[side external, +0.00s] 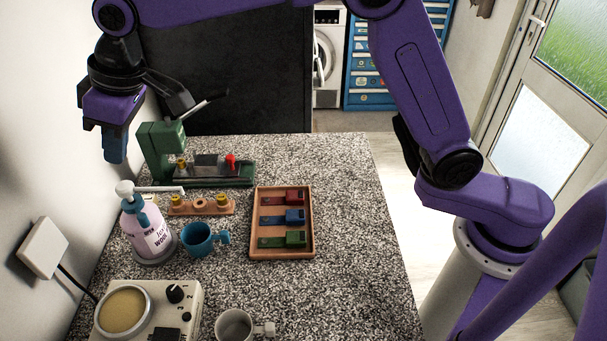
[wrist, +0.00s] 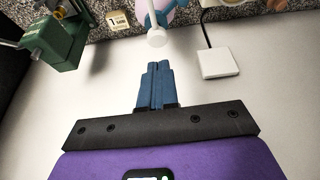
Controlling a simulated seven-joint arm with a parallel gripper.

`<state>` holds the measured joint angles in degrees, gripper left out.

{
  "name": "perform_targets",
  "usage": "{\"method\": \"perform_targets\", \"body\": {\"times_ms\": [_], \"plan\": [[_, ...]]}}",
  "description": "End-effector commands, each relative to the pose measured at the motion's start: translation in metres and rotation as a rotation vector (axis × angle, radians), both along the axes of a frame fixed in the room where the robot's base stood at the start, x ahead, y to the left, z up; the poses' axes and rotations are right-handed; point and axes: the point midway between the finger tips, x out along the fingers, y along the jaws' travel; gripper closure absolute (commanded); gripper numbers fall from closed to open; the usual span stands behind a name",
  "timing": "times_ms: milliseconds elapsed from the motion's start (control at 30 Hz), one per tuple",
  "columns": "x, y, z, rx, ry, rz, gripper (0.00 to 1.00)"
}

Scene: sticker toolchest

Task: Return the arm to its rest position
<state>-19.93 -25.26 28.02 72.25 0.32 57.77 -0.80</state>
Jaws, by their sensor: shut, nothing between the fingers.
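My gripper (side external: 116,146) hangs at the left of the side external view, near the wall and above the back left of the worktop. It is higher than the green press and left of it. In the wrist view its blue fingers (wrist: 158,66) are together with nothing between them. My purple arm arches across the top of the side external view.
A green press (side external: 162,148) stands close by my gripper. A pump bottle (side external: 148,235), a blue mug (side external: 198,240), a tray of coloured blocks (side external: 254,222), a grey mug (side external: 234,326) and a cream device (side external: 191,297) occupy the worktop (side external: 350,250). Its right side is clear.

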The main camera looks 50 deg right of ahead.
Motion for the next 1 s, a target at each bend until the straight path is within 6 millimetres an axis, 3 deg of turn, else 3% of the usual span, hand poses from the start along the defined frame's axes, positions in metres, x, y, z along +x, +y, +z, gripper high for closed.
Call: {"method": "perform_targets", "body": {"times_ms": [467, 1000], "plan": [[-0.108, -0.116, -0.016, -0.099, 0.089, 0.11, 1.0], [-0.257, -0.283, -0.062, -0.23, 0.177, 0.24, 1.0]]}}
